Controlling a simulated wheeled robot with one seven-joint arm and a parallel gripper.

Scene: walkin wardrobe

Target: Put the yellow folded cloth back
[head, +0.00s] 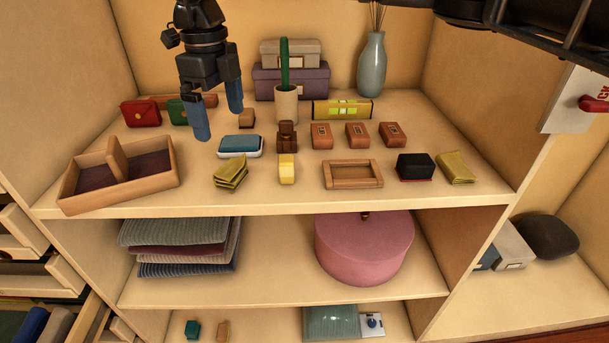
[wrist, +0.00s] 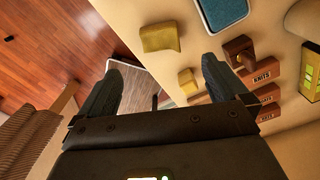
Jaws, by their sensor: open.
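Two yellow folded cloth-like pieces lie on the upper shelf (head: 310,197). One yellow folded cloth (head: 231,172) is at the front left, and it seems to be the yellow piece in the wrist view (wrist: 160,37). The other yellow folded piece (head: 455,168) is at the front right, beside a black box. I cannot tell which one the task means. My gripper (head: 218,120) is open with nothing between its fingers, above the left part of the shelf and behind the left cloth in the picture. Its fingers also show in the wrist view (wrist: 160,75).
A two-compartment wooden tray (head: 72,190) stands at the left. A blue-topped case (head: 240,146), a yellow block (head: 286,169), small brown boxes (head: 321,136) and an empty wooden frame (head: 352,186) crowd the shelf. A potted cactus (head: 286,102) and a vase (head: 371,65) stand behind.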

